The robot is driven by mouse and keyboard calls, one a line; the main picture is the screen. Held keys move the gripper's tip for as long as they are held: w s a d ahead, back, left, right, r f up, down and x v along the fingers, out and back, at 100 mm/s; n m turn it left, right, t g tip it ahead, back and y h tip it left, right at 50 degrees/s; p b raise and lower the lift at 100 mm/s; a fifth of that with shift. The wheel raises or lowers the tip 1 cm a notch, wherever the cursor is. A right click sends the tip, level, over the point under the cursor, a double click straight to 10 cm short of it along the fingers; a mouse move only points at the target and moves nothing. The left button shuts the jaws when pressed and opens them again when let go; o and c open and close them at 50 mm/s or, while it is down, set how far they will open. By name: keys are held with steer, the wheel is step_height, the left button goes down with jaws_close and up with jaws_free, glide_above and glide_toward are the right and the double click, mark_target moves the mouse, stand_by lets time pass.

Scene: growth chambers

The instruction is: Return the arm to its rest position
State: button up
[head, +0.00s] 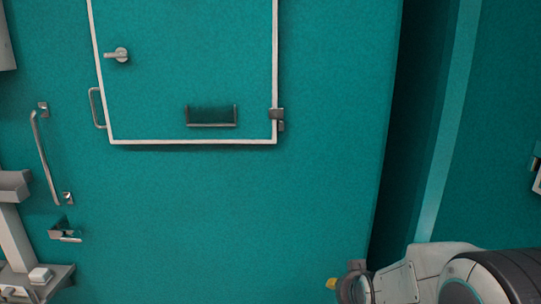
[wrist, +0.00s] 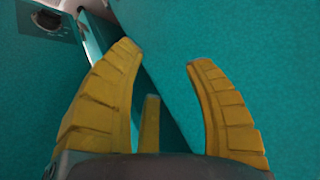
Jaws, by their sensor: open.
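My gripper (wrist: 160,60) fills the lower part of the wrist view, with its yellow ribbed fingers spread apart and nothing between them. A third, shorter yellow finger shows between the two long ones. The fingers point toward a teal surface. In the head view my arm reaches in from the lower right corner, and only a small yellow tip of my gripper (head: 331,284) shows at its left end. The rest of the gripper is hidden there behind the arm.
A teal wall holds a white-framed door (head: 190,142) with a round-based handle (head: 117,55). A grab bar (head: 44,158) and a small bracket (head: 65,233) are at left. A grey ledge (head: 50,283) is at lower left. A dark gap (head: 405,130) runs down right of the wall.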

steer(key=s+r+n+g+p, duration=0.2)
steer(key=s+r+p, duration=0.4)
steer(key=s+r, duration=0.3)
steer(key=s+r+n+g+p, duration=0.2)
steer(key=s+r+n+p, duration=0.2)
steer(key=s+r, duration=0.6)
steer(key=s+p, duration=0.2)
steer(key=s, duration=0.5)
steer(key=shift+r+g, duration=0.2)
steer(key=shift+g, duration=0.2)
